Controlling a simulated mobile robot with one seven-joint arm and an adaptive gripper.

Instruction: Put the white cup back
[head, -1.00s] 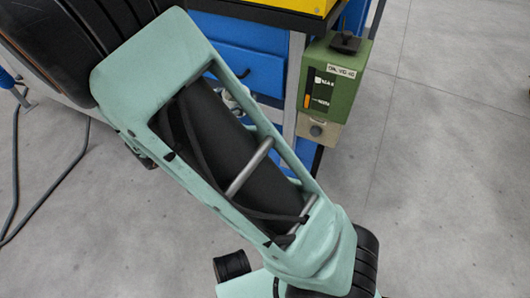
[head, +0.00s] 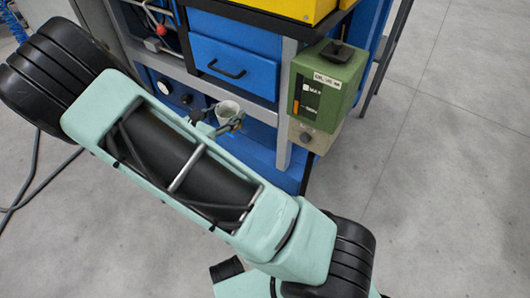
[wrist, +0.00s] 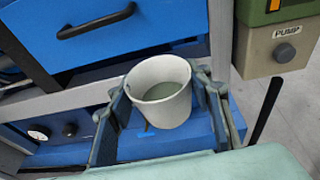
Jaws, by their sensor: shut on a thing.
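In the head view the cup (head: 228,109) shows small beyond my arm. My gripper (head: 222,120) is shut on it there, in front of the blue cabinet. The lower part of the cup and much of the gripper's hand are hidden by my arm in the head view.
A blue drawer (head: 234,67) with a black handle is just behind the cup. A green pump box (head: 327,85) hangs to the right on the grey frame post (head: 288,95). Dials show on a blue panel (wrist: 50,130). Open floor (head: 440,200) lies to the right.

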